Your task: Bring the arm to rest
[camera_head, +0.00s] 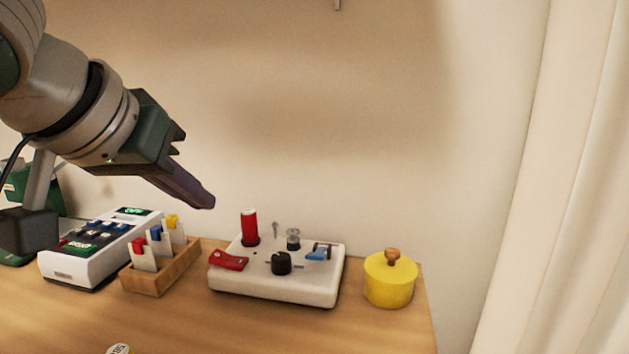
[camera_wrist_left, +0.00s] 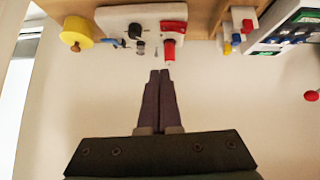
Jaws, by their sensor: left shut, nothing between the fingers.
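My left gripper (camera_head: 205,201) comes in from the left in the head view and hangs in the air above the table, up and left of the white control box. In the left wrist view its two dark fingers (camera_wrist_left: 160,74) are together with nothing between them. The white control box (camera_head: 275,292) carries a red cylinder (camera_head: 249,226), a red switch, a black knob and a blue lever. The box also shows upside down in the left wrist view (camera_wrist_left: 112,17). The fingers look apart from the box and its parts. My right gripper is in neither view.
A yellow lidded pot (camera_head: 389,282) stands right of the box. A wooden holder (camera_head: 158,273) with coloured tabbed cards and a white keypad device (camera_head: 75,268) stand to its left. A wall (camera_head: 330,120) rises behind the table (camera_head: 230,325); a pale curtain (camera_head: 550,200) hangs at right.

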